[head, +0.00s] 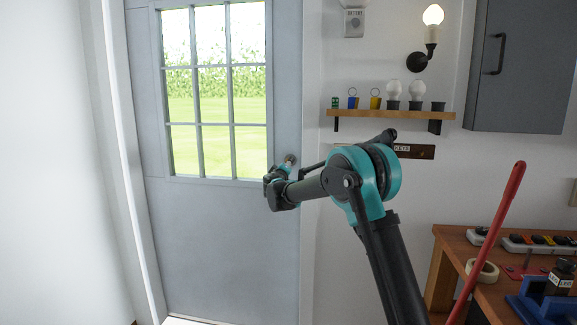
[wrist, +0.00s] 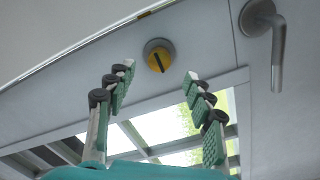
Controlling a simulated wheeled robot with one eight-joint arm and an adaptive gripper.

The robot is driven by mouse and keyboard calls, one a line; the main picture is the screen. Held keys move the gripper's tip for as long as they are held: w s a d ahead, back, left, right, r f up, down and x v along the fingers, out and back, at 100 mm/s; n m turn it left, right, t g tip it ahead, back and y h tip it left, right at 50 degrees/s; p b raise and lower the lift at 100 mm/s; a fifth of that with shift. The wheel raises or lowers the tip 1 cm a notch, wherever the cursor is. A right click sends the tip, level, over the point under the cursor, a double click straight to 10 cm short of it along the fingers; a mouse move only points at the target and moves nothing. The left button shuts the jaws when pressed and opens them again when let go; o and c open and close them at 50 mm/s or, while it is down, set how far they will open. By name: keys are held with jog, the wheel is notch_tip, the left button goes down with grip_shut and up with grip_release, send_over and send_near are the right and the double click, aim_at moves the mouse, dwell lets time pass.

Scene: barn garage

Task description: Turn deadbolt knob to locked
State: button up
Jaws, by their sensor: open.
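The deadbolt knob (wrist: 159,56) is a round yellow piece with a dark bar across its face. In the wrist view the bar stands near upright, tilted slightly. My gripper (wrist: 157,80) is open, with its two green-padded fingers spread on either side below the knob. Nothing is between them, and they appear apart from the knob. In the head view my gripper (head: 272,184) is in front of the grey door (head: 220,240), by the window's lower right corner. A small round fitting shows just beyond it; I cannot tell there whether it is the knob.
A metal lever handle (wrist: 278,48) is on the door to the right of the knob in the wrist view. To the right in the head view are a wall shelf (head: 390,113), a grey cabinet (head: 520,70) and a cluttered workbench (head: 450,240) with a red bar in front.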

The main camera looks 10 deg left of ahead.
jog(key=shift+s, duration=2.2)
jog(key=s+d+f+m+g+h, duration=0.1)
jog(key=s+d+f+m+h, duration=0.15)
jog(key=d, duration=0.55)
jog(key=s+d+f+m+g+h, duration=0.1)
jog(key=s+d+g, duration=0.15)
jog(key=d, duration=0.65)
jog(key=s+d+f+m+g, duration=0.2)
jog(key=s+d+f, duration=0.2)
jog(key=s+d, duration=0.35)
jog(key=s+d+f+m+g, duration=0.2)
jog(key=s+d+f, duration=0.2)
jog(key=s+d, duration=0.35)
jog(key=s+d+f+m+g, duration=0.1)
jog(key=s+d+f+g, duration=0.2)
jog(key=s, duration=0.4)
jog(key=s+d+f+m, duration=0.1)
jog(key=s+d+f, duration=0.35)
jog(key=s, duration=0.25)
jog(key=s+a+f+g+y, duration=0.1)
jog(key=s+f+y, duration=0.1)
jog(key=s+f, duration=0.3)
jog(key=s+a+f+m+g+y, duration=0.1)
jog(key=s+f, duration=0.5)
jog(key=s, duration=0.8)
jog(key=shift+s+a+g+y, duration=0.2)
jog(key=shift+a+g+y, duration=0.1)
jog(key=shift+g+y, duration=0.3)
